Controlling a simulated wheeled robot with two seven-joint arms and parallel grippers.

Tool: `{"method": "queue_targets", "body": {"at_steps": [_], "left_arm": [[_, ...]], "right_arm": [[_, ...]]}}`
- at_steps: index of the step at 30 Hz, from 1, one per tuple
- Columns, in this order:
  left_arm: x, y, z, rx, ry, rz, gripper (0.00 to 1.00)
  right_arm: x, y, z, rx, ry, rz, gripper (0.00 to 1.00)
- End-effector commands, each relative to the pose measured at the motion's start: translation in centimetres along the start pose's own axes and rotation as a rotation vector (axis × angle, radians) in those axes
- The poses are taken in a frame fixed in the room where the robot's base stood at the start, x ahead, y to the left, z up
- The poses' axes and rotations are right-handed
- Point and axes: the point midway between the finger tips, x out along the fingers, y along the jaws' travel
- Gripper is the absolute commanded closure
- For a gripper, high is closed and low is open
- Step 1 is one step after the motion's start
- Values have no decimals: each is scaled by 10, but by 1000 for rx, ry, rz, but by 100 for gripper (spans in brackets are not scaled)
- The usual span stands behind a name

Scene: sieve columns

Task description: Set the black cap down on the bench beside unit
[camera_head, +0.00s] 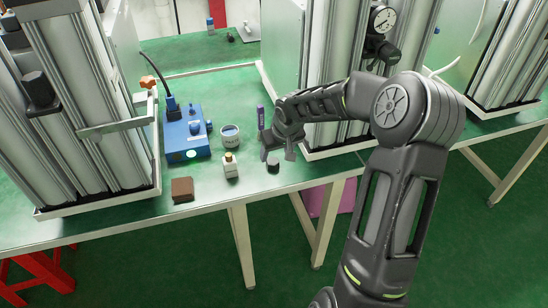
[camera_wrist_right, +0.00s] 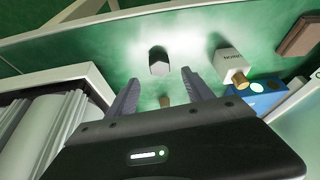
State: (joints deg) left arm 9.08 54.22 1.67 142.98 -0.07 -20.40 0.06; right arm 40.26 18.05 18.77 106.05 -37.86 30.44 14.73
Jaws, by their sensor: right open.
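The small black cap (camera_head: 273,164) sits on the green bench near its front edge. In the right wrist view the cap (camera_wrist_right: 158,61) stands just beyond my fingertips, with a pale face toward the camera. My right gripper (camera_head: 278,154) is open just behind the cap, low over the bench; its two fingers (camera_wrist_right: 160,78) are apart with the cap outside them. A sieve column unit (camera_head: 340,135) stands to the right, partly hidden by my right arm. My left gripper is not in view.
A white bottle with a yellowish cap (camera_head: 231,166), a white jar (camera_head: 230,136), a blue device (camera_head: 187,135) and a brown block (camera_head: 182,189) stand left of the gripper. A purple-topped item (camera_head: 261,117) is close behind it. Another column unit (camera_head: 95,125) stands at left.

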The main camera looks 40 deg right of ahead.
Motion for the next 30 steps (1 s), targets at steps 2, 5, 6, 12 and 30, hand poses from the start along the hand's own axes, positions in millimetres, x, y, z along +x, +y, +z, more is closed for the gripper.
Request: {"method": "queue_targets", "body": {"at_steps": [2, 5, 6, 12, 30], "left_arm": [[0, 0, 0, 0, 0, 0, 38], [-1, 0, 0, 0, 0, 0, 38], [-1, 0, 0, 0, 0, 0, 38], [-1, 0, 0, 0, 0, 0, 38], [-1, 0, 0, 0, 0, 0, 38]], "right_arm": [[-19, 1, -1, 0, 3, 3, 40], [-39, 0, 0, 0, 2, 1, 40], [-46, 0, -1, -1, 4, 2, 40], [-64, 0, 0, -1, 0, 0, 40], [-65, 0, 0, -1, 0, 0, 40]]}}
